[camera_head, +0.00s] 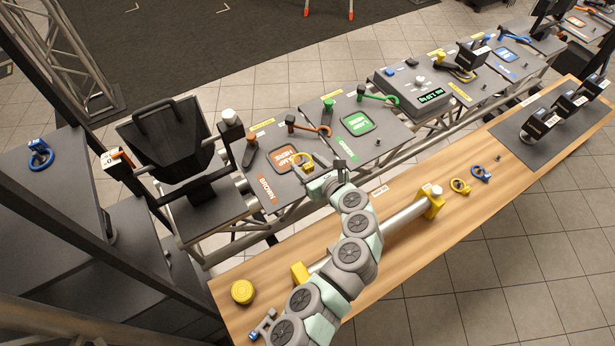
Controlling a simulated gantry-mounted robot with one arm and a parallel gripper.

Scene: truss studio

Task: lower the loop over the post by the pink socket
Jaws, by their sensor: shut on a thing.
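No pink socket can be made out in this view. Part of the panel is hidden behind my gripper and arm.
A green panel (372,147) with a green hook (378,97) adjoins on the right, then a grey display box (413,93). A black seat-like frame (165,140) stands left.

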